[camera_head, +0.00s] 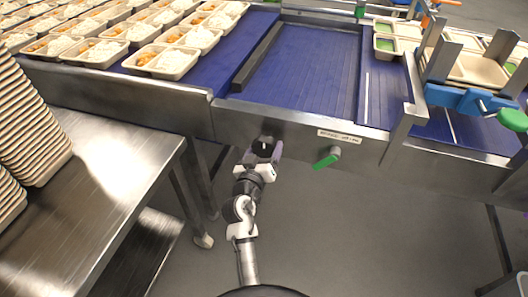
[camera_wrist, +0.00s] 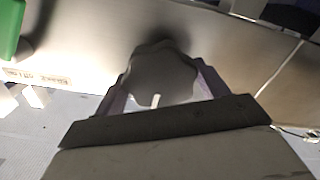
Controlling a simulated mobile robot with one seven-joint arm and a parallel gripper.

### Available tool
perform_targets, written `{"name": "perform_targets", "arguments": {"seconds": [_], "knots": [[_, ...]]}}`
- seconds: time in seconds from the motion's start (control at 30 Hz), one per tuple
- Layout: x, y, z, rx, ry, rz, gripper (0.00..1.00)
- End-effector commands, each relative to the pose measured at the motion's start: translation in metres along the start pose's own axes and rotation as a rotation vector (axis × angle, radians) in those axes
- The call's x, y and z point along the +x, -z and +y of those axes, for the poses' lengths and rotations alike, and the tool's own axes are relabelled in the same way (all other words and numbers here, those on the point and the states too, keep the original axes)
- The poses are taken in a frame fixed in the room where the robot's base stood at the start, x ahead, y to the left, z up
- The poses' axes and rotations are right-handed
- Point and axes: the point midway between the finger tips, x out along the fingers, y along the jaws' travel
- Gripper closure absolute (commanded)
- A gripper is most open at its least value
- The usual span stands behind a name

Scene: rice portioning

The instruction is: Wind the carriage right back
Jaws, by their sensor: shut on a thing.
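My gripper (camera_head: 263,153) is at the steel front panel of the conveyor, below the blue belt. Its purple fingers are shut on a dark lobed knob (camera_wrist: 162,70), one finger on each side in the wrist view. The knob has a short pale mark at its lower rim. In the head view the knob is mostly hidden by my gripper. A dark bar (camera_head: 257,57) lies along the blue belt (camera_head: 315,72), left of its clear stretch. I cannot tell whether this bar is the carriage.
A green lever (camera_head: 326,161) sticks out of the panel right of my gripper, under a white label (camera_head: 339,134). Filled trays (camera_head: 165,61) stand at the upper left. A steel table (camera_head: 85,190) with stacked trays is at left. A blue-and-grey frame (camera_head: 465,97) stands at right.

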Motion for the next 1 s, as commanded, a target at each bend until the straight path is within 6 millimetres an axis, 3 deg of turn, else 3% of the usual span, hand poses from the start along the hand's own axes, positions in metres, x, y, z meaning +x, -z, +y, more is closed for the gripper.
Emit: {"name": "perform_targets", "arguments": {"seconds": [0.67, 1.0], "knots": [[0.0004, -0.0005, -0.0004, 0.261, -0.001, 0.004, 0.47], [0.0003, 0.0016, 0.0006, 0.280, 0.000, 0.003, 0.47]]}}
